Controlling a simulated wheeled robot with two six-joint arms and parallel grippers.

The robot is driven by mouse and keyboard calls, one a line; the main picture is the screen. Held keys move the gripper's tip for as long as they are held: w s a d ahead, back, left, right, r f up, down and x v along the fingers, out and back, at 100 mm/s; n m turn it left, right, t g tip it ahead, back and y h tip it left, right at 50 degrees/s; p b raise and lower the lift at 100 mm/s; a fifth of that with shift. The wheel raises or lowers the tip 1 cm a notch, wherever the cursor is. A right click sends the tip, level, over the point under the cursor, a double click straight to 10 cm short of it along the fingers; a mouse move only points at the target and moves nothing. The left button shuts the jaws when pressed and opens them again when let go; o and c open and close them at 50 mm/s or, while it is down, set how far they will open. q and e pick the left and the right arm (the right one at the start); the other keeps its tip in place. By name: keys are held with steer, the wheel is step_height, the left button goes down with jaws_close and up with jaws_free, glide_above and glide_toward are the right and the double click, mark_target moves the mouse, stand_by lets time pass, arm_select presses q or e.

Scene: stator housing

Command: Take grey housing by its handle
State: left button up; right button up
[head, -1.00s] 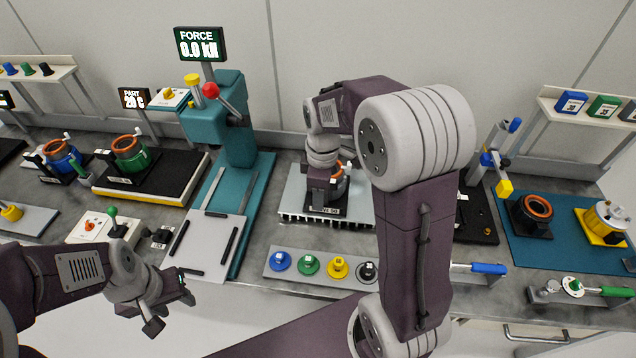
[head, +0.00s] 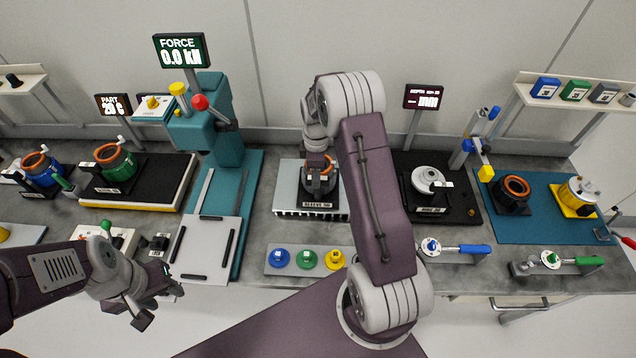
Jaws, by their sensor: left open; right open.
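A dark grey housing (head: 319,190) with an orange winding inside stands upright on a pale finned plate (head: 291,203) at the middle of the bench. My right gripper (head: 320,178) points down over this housing, jaws open. It covers part of the housing and its handle, so I cannot tell whether the jaws stand around the handle or touch it. My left gripper (head: 158,302) is open and empty at the front edge of the bench, left of the middle. Another dark housing (head: 512,192) with an orange winding stands on the teal mat (head: 540,229) at the right.
A teal press (head: 215,130) stands left of the finned plate. Blue (head: 280,258), green (head: 307,259) and yellow (head: 334,259) knobs sit in front of the plate. A black gauge base (head: 451,205) with a pale disc (head: 427,179) is to the right, partly behind my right arm.

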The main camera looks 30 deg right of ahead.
steer(key=shift+s+d+f, duration=0.1)
steer(key=shift+s+f, duration=0.05)
steer(key=shift+f, duration=0.4)
steer(key=shift+s+d+f, duration=0.1)
steer(key=shift+f, duration=0.4)
steer(key=shift+w+a+f, duration=0.1)
steer(key=shift+w+f, duration=0.1)
steer(key=shift+f, duration=0.05)
steer(key=shift+a, duration=0.1)
steer(key=c, duration=0.7)
jaws_close()
steer(key=shift+w+r, duration=0.15)
